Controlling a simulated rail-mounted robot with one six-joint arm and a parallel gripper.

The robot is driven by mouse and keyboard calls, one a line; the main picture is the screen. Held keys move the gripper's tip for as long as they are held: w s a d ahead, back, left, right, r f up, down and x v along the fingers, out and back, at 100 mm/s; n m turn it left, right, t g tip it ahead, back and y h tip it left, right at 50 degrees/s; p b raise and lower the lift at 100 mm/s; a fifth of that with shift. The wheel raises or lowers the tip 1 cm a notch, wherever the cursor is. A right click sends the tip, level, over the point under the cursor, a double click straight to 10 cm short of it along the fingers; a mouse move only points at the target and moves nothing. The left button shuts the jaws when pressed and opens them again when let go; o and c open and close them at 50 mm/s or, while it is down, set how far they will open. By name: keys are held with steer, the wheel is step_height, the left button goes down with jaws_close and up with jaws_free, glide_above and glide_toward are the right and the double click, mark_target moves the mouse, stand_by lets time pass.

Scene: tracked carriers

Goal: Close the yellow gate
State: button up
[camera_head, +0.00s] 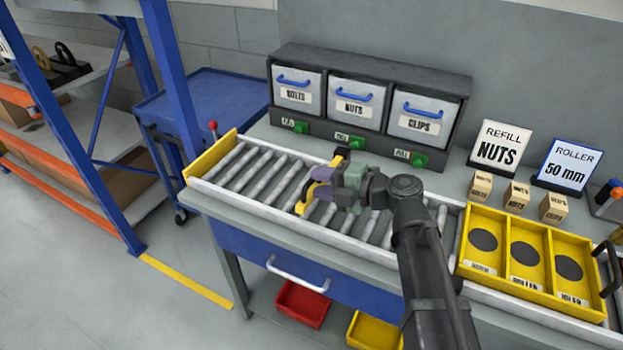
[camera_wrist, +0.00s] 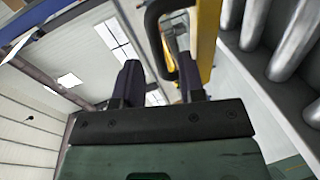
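A yellow piece, which looks like the gate (camera_head: 303,207), shows beside my gripper (camera_head: 321,182) over the rollers in the head view, partly hidden by it. In the wrist view, a yellow upright (camera_wrist: 208,35) with a black loop handle (camera_wrist: 152,42) is just beyond my gripper (camera_wrist: 159,68). The two dark purple fingers stand apart. The handle lies in line with the space between them. I cannot tell whether the fingers touch it. A yellow panel (camera_head: 210,157) also stands at the conveyor's left end.
The roller conveyor (camera_head: 265,174) runs along the bench. A yellow three-compartment tray (camera_head: 512,287) sits on its right part, with small wooden blocks (camera_head: 516,194) behind. Labelled bins (camera_head: 357,103) stand at the back. A red-knobbed lever (camera_head: 213,127) rises at the left end.

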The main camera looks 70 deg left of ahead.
steer(key=p+v, duration=0.1)
steer(key=v, duration=0.7)
steer(key=shift+c, duration=0.6)
steer(key=shift+m+t+h, duration=0.3)
steer(key=r+p, duration=0.6)
steer(key=p, duration=0.1)
steer(key=r+p, duration=0.3)
steer(key=shift+a+r+p, duration=0.25)
steer(key=shift+a+p, duration=0.1)
jaws_close()
steer(key=s+a+f+m+t+h+b, duration=0.1)
steer(key=s+a+f+m+b, duration=0.1)
steer(key=m, duration=0.6)
steer(key=s+a+f+m+t+h+b, duration=0.1)
steer(key=s+a+f+m+b, duration=0.1)
steer(key=f+m, duration=0.5)
steer(key=shift+s+a+m+h, duration=0.4)
steer(key=shift+s+a+m, duration=0.2)
steer(key=shift+a+m, duration=0.5)
